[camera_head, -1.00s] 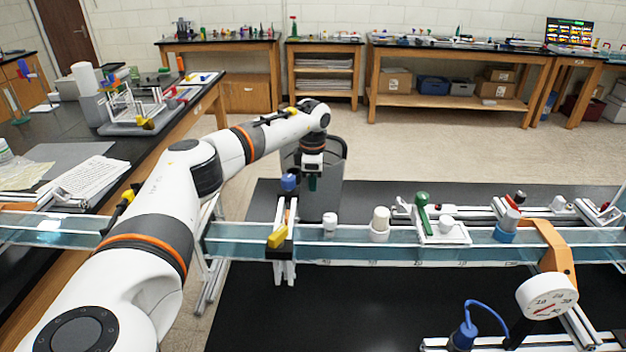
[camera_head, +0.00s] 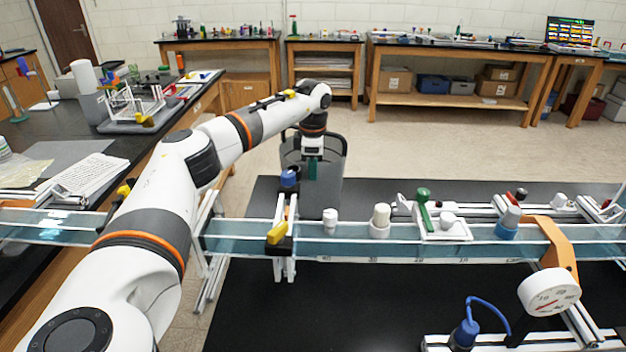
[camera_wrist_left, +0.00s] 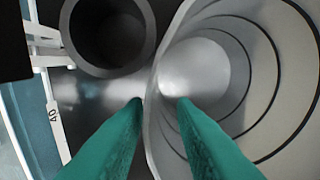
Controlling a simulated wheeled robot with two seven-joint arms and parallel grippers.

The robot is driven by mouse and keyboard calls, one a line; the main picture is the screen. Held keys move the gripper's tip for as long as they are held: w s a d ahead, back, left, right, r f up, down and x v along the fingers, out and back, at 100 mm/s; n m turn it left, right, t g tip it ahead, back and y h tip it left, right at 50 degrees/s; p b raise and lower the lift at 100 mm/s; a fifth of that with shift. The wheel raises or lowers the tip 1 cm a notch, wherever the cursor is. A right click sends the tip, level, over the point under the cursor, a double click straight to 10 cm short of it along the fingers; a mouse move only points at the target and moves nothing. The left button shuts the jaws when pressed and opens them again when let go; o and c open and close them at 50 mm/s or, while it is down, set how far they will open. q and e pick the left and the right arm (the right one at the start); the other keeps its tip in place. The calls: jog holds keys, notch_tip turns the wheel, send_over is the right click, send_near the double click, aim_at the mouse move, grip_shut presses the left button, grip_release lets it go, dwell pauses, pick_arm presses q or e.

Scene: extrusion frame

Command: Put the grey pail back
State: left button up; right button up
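The grey pail (camera_head: 330,180) stands behind the rail in the head view, partly hidden by my left arm and the rail fittings. My left gripper (camera_head: 312,172) points down at its rim. In the left wrist view, the two green fingertips (camera_wrist_left: 160,100) are apart, with the pail's thin wall (camera_wrist_left: 155,75) running between them. The pail's ringed inside (camera_wrist_left: 240,60) fills the right of that view. I cannot tell whether either finger touches the wall. My right gripper is not in view.
A long bluish rail (camera_head: 350,242) with several fittings crosses in front of the pail. A clamp with a blue knob (camera_head: 288,179) stands close to the gripper. A dark round tube (camera_wrist_left: 108,35) is beside the fingers in the wrist view. Open floor (camera_head: 420,150) lies behind.

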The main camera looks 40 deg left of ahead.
pick_arm(q)
notch_tip(320, 180, up, 8)
jog(key=b, duration=0.1)
jog(key=shift+s+d+r, duration=0.2)
jog(key=shift+s, duration=0.05)
dwell(0.4)
